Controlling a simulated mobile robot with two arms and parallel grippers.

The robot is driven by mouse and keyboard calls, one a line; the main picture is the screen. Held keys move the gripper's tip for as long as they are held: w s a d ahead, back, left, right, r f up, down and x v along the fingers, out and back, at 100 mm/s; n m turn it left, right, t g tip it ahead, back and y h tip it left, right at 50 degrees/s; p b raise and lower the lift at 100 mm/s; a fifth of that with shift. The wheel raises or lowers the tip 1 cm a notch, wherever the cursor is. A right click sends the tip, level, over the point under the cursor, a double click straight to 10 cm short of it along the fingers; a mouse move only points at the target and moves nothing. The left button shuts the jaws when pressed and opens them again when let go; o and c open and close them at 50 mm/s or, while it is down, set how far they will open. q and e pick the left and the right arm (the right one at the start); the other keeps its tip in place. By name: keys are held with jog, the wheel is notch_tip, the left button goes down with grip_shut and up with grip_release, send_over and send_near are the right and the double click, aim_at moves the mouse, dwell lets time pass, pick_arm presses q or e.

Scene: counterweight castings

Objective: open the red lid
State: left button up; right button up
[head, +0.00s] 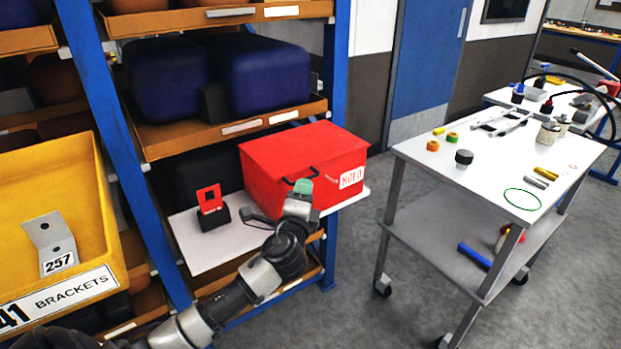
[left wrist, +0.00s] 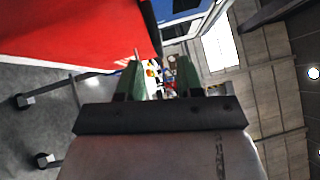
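A red box with a red lid (head: 300,147) sits on a white shelf board (head: 205,250) of the rack. The lid looks shut. A dark handle (head: 289,180) shows on the front, partly behind my gripper, and a white label (head: 351,177) is at the right. My left gripper (head: 304,187) is in front of the box near the handle; whether it touches cannot be told. In the left wrist view its two green fingers (left wrist: 160,72) stand apart with nothing between them, and the red box (left wrist: 70,30) fills the upper left. My right gripper is not in view.
A small red and black item (head: 211,206) stands left of the box. A yellow bin (head: 45,185) is at the left. A white cart (head: 500,160) with small parts stands to the right, with open floor between.

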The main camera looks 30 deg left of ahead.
pick_arm(q)
jog(key=x, duration=0.5)
jog(key=shift+w, duration=0.2)
grip_shut()
